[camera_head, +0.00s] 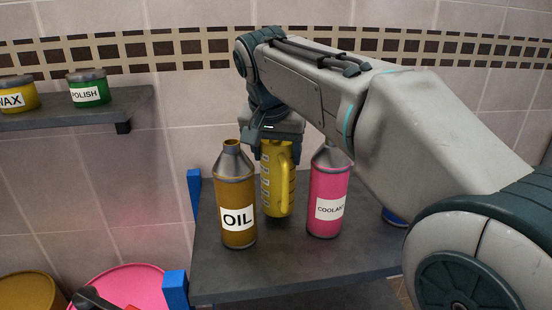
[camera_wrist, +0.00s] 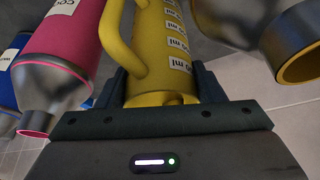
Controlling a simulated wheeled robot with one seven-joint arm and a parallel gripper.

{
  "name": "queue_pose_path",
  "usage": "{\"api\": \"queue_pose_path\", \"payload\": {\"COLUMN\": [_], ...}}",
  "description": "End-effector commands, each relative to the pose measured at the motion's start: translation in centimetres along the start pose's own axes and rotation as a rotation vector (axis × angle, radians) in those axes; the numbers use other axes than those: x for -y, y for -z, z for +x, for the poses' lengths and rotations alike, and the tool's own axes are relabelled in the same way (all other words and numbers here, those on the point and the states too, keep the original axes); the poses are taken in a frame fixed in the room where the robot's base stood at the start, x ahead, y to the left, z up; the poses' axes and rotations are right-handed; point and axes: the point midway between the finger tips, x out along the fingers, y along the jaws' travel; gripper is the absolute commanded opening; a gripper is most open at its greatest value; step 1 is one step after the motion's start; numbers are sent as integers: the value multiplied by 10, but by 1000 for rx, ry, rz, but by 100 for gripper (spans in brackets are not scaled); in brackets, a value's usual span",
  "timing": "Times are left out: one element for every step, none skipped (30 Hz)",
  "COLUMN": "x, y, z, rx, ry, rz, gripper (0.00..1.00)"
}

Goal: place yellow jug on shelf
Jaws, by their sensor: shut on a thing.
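The yellow jug (camera_head: 274,185) is upright between the oil bottle (camera_head: 236,195) and the pink coolant bottle (camera_head: 327,190) in the head view. It has a side handle and white volume marks, which also show on the jug in the wrist view (camera_wrist: 152,50). My gripper (camera_head: 275,138) is above the jug, pointing down, and its fingers (camera_wrist: 165,85) are shut on the jug's top end. The grey shelf (camera_head: 285,268) lies beneath these items. I cannot tell whether the jug's base touches it.
A higher shelf (camera_head: 60,122) at left holds a wax can (camera_head: 18,95) and a green polish can (camera_head: 88,88). Blue posts (camera_head: 176,290) stand at the grey shelf's left edge. A blue item (camera_head: 394,217) is partly hidden behind my arm. The shelf's front is bare.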

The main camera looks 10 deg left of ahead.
Motion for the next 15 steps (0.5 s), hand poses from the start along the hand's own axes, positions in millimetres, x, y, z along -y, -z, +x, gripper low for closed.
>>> {"api": "queue_pose_path", "payload": {"x": [0, 0, 0, 0, 0, 0, 0, 0, 0, 0, 0, 0, 0, 0, 0], "y": [-3, -4, -5, -5, -6, -6, -6, -6, -6, -6, -6, -6, -6, -6, -7], "z": [5, 8, 10, 12, 12, 13, 13, 13, 13, 13, 13, 13, 14, 15, 16], "rx": [0, 0, -1, -1, -2, -2, -2, -2, -2, -2, -2, -2, -2, -2, -1], "ry": [0, 0, 1, 1, 1, 1, 1, 1, 1, 1, 1, 1, 1, 1, 1], "rz": [-1, 0, 0, 0, 0, 0, 0, 0, 0, 0, 0, 0, 0, 0, 0], "gripper": [24, 24, 24, 24, 24, 24, 24, 24, 24, 24, 24, 24, 24, 24, 24]}}
